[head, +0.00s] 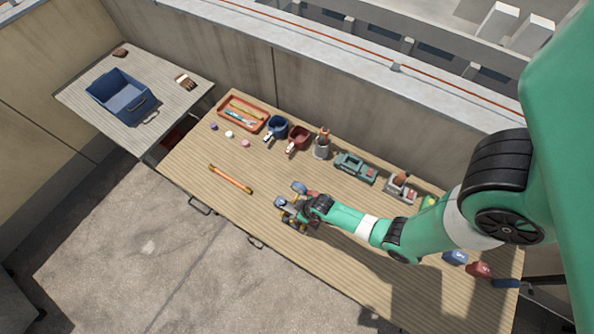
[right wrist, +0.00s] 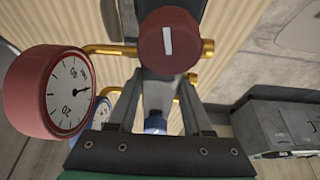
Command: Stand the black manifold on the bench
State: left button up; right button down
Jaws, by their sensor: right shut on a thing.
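The black manifold (head: 291,214) is a dark body with gauges and knobs, over the near middle of the wooden bench (head: 190,170). In the right wrist view, its red gauge (right wrist: 45,92), red knob (right wrist: 168,42) and brass pipes (right wrist: 108,50) show close up. A blue knob (right wrist: 155,124) shows between the fingers, and a blue gauge is partly hidden. My right gripper (head: 303,206) is shut on the manifold; it also shows in the right wrist view (right wrist: 157,85). I cannot tell whether the manifold touches the bench. My left gripper is out of view.
An orange bar (head: 230,179) lies on the bench left of the manifold. A blue bin (head: 122,96) stands on the side table. Bench space between is clear.

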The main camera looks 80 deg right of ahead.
jog(key=shift+w, duration=0.1)
jog(key=shift+f, duration=0.15)
jog(key=shift+c, duration=1.6)
grip_release()
jog(key=p+v, duration=0.6)
jog(key=v, duration=0.6)
